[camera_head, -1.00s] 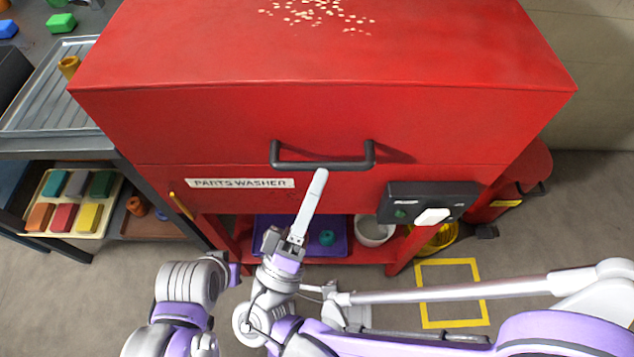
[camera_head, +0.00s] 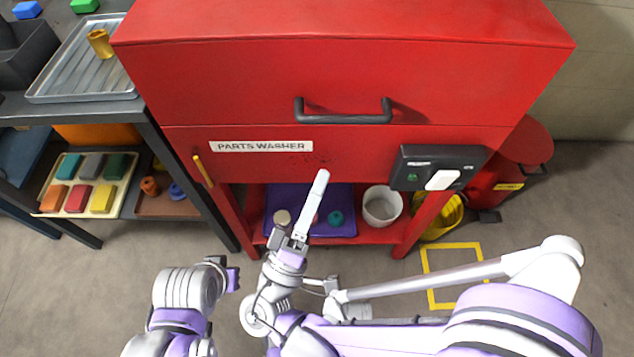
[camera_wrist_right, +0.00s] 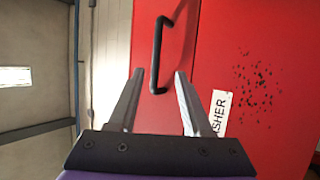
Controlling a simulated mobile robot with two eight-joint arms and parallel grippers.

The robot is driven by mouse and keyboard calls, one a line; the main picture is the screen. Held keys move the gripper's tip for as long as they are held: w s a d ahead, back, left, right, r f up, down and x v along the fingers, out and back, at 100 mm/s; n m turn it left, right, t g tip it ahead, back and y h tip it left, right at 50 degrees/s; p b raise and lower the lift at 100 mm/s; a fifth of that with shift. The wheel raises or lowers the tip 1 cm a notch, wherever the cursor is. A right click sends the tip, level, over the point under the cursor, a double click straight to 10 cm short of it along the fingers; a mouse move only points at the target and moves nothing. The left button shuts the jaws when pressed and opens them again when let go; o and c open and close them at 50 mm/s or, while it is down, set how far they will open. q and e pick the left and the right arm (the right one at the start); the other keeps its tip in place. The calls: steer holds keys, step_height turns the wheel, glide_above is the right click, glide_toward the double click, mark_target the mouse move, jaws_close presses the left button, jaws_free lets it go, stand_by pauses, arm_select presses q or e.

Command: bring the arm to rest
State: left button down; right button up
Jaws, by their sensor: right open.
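My right gripper (camera_head: 318,182) is in front of the red parts washer (camera_head: 240,65), below its dark handle (camera_head: 343,117) in the head view. Its fingers overlap one another there. In the right wrist view the two fingers (camera_wrist_right: 158,85) stand apart with nothing held between them. The handle (camera_wrist_right: 157,50) shows beyond the fingertips, in front of the red face. My left arm (camera_head: 185,295) is at the lower left of the head view, folded near my body. Its fingers are not visible.
A purple tray (camera_head: 345,222) and a white bowl (camera_head: 382,206) are on the shelf below. A bench (camera_head: 150,130) stands at left. Open floor with a yellow square (camera_head: 455,246) lies at right.

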steer(key=shift+w, duration=0.1)
stand_by(0.4)
steer(key=w+d+f+m+g+y, duration=0.1)
steer(key=w+d+f+g, duration=0.1)
steer(key=d+f+g, duration=0.6)
steer(key=w+d+f+m+g, duration=0.1)
steer(key=w+d+f+g, duration=0.15)
steer(key=d+f, duration=0.45)
steer(key=s+d+f+m+g+y, duration=0.4)
steer(key=s+f+m+g+y, duration=0.3)
steer(key=s, duration=0.4)
arm_select(q)
step_height(320, 180, up, 29)
steer(key=t+p, duration=0.1)
steer(key=p, duration=2.5)
steer(key=shift+w+p, duration=0.3)
steer(key=shift+w, duration=0.05)
arm_select(e)
step_height(320, 180, up, 29)
steer(key=a+t+y, duration=0.1)
steer(key=a+y, duration=0.1)
steer(key=y, duration=0.1)
steer(key=shift+s+r+m, duration=0.2)
steer(key=shift+m, duration=0.1)
